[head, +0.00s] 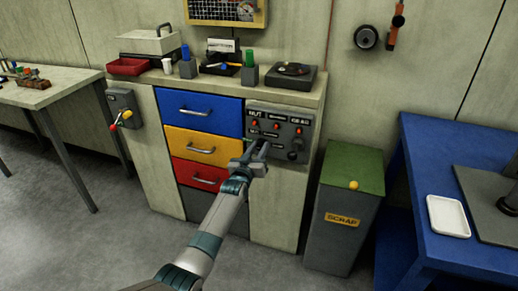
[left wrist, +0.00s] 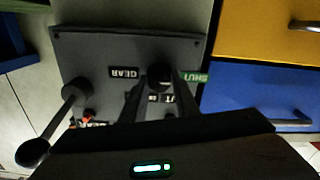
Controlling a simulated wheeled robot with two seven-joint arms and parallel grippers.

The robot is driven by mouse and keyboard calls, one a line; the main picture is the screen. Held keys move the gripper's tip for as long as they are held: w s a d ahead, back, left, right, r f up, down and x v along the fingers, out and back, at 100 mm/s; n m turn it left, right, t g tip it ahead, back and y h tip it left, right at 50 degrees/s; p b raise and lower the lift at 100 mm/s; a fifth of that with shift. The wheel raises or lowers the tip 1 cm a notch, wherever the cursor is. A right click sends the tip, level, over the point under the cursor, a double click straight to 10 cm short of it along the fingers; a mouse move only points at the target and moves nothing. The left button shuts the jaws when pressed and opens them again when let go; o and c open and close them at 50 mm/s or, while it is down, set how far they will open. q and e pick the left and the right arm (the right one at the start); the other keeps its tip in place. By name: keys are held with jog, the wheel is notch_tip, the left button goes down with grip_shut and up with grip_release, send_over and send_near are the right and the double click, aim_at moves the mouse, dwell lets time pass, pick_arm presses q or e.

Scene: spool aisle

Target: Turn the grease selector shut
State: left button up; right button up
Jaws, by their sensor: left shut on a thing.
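The grey control panel (head: 283,117) is on the right part of the cabinet front. My left gripper (head: 260,148) is at its lower left, reaching up from below. In the left wrist view the panel (left wrist: 85,48) appears upside down, and a dark round knob (left wrist: 159,75), apparently the grease selector, sits between the fingers of my left gripper (left wrist: 160,95). The gripper is shut on this knob. A green SHUT label (left wrist: 191,76) is right of the knob there, and a GEAR label (left wrist: 124,72) is left. The knob's pointing direction is hidden. My right gripper is out of view.
A lever with a black ball (left wrist: 34,152) sticks out from the panel beside the gripper. Red switches (head: 277,125) are above it. Blue (head: 200,108), yellow (head: 190,144) and red drawers are to the left. A scrap bin (head: 340,205) stands on the right.

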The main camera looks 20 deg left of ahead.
pick_arm(q)
jog(key=shift+f, duration=0.15)
jog(key=o, duration=1.1)
jog(key=shift+c, duration=0.2)
jog(key=shift+s, duration=0.1)
